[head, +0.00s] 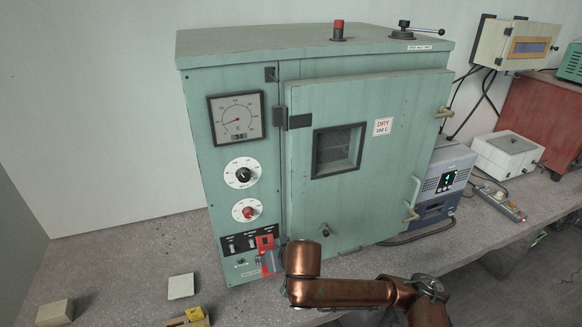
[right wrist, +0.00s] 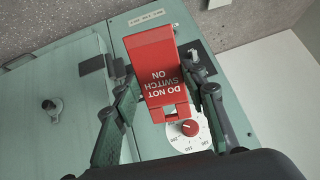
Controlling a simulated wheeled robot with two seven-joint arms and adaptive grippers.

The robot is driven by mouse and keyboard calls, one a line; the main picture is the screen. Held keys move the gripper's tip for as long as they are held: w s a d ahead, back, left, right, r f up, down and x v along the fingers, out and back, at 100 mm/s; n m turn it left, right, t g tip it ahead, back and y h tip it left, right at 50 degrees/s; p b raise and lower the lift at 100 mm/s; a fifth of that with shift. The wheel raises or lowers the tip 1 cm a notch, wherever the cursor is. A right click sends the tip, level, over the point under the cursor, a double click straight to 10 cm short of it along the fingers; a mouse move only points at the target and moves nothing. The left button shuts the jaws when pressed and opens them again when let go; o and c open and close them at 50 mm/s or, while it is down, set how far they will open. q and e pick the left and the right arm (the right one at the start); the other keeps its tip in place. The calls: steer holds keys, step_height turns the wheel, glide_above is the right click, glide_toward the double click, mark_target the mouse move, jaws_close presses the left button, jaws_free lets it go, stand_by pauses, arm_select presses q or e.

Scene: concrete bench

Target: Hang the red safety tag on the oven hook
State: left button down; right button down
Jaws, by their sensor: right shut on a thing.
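The red safety tag (right wrist: 166,72) reads "DO NOT SWITCH ON", upside down in the right wrist view. My right gripper (right wrist: 160,85) is shut on it, with one dark finger at each side edge. In the head view the tag (head: 266,243) shows in front of the lower control panel of the green oven (head: 230,60), and my copper arm partly hides the gripper (head: 270,262). A notched end of the tag lies near the red-centred dial (right wrist: 188,128). I cannot make out the oven hook clearly; the tag may cover it. My left gripper is not in view.
The oven door (head: 365,200) is closed, with a small knob (head: 325,230) low on it. A dark switch (right wrist: 194,52) sits beside the tag. A pale block (head: 181,286), a beige block (head: 55,312) and a yellow item (head: 194,314) lie on the bench at front left.

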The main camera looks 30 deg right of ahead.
steer(key=d+r+m+t+h+p, duration=0.1)
steer(key=d+r+t+p, duration=0.15)
steer(key=r, duration=1.25)
steer(key=d+r+t+h+p, duration=0.15)
steer(key=r+t+p, duration=0.25)
steer(key=r, duration=1.1)
steer(key=d+r+m+t+h+p, duration=0.1)
steer(key=d+r+t+p, duration=0.15)
steer(key=r, duration=1.35)
steer(key=f+b+x, duration=0.1)
steer(key=f+x, duration=0.1)
steer(key=x, duration=0.6)
steer(key=shift+w, duration=0.2)
steer(key=shift+d, duration=0.1)
steer(key=c, duration=1.1)
jaws_free()
steer(key=v, duration=0.7)
steer(key=shift+s, duration=0.25)
